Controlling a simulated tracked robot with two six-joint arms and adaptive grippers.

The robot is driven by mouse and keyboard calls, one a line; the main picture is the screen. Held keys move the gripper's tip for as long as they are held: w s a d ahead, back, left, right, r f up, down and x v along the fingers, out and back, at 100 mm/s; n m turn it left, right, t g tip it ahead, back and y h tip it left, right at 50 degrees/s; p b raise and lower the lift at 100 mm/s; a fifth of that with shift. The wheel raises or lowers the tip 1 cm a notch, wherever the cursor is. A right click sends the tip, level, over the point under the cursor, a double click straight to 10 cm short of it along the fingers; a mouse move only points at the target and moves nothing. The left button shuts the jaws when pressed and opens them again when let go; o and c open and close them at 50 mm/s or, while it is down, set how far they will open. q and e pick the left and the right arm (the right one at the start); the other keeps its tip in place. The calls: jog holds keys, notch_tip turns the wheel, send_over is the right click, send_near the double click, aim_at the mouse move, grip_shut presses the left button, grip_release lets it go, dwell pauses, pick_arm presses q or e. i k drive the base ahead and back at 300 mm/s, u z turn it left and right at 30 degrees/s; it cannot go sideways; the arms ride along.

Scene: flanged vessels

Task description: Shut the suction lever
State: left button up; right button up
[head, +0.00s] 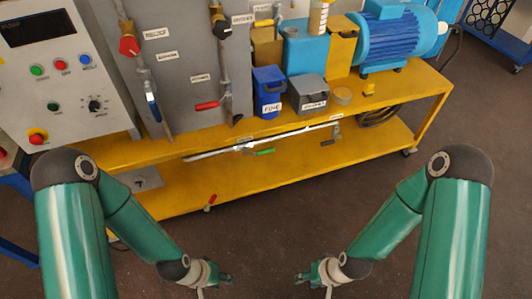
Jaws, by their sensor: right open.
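Several lever handles show on the yellow bench in the head view. A blue lever (153,110) hangs down on the left pipe, and a red lever (207,105) points left on the right pipe. A green lever (265,152) lies along the low horizontal pipe, and a small red lever (210,202) stands at the lower shelf. I cannot read the labels well enough to tell which is the suction lever. My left gripper (226,279) and my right gripper (302,279) are low in front of the bench, apart from all levers. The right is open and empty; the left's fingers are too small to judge.
A control panel (58,95) stands at the left. A blue bin (269,95), a grey bin (308,95) and a blue motor (392,40) sit on the bench top (400,88). The floor (340,205) between my arms and the bench is clear.

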aim_at(271, 150)
jog(key=z, duration=0.05)
jog(key=i, duration=1)
jog(key=u, duration=0.05)
